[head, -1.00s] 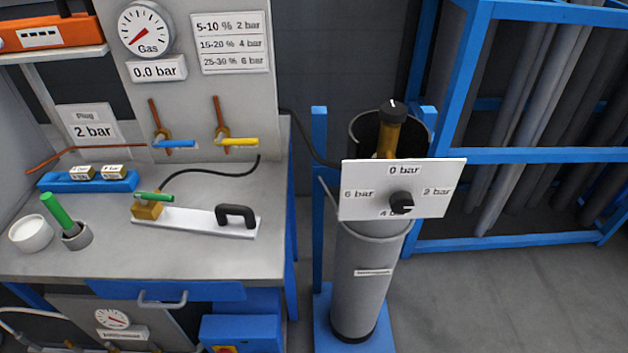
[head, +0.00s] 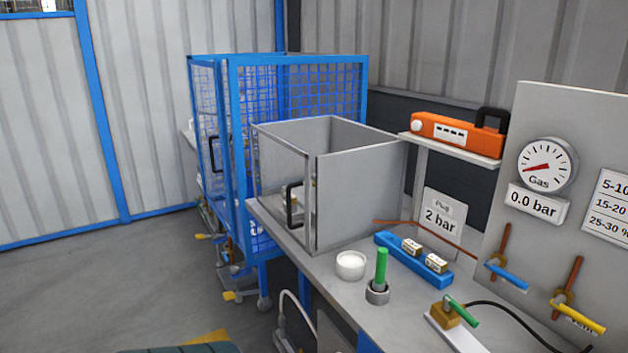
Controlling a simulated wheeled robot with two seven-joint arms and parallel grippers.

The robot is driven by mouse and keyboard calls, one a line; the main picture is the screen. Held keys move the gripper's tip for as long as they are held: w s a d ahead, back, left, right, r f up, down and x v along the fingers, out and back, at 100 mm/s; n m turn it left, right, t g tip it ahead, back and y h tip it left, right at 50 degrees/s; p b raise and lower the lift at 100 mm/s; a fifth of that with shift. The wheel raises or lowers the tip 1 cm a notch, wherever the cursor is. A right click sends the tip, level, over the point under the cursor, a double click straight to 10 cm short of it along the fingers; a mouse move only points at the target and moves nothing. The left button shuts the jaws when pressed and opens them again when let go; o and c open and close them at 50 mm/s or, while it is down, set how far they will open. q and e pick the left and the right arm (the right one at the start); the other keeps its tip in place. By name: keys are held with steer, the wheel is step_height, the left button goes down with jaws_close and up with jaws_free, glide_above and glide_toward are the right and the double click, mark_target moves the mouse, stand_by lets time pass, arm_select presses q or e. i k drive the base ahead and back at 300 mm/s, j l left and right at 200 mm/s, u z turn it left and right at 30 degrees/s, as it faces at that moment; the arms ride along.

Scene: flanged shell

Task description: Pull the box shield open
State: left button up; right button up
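A grey open-topped box (head: 360,195) stands on the far left end of the workbench. Its left-facing side carries a clear panel, the box shield (head: 275,165), in a thin dark frame. A black bar handle (head: 290,205) is on this panel near its right edge. The shield appears to cover that side of the box, though a narrow gap shows by its right edge. Small objects inside the box are partly hidden and too small to tell. Neither of my grippers is in view.
A blue mesh cage (head: 300,85) stands behind and left of the box. The bench (head: 325,285) holds a white bowl (head: 351,265), a green-handled tool (head: 381,268) in a cup and a blue block (head: 400,262). The floor (head: 100,275) on the left is mostly clear.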

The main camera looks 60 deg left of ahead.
mark_target(307, 158)
steer(key=u, duration=2.15)
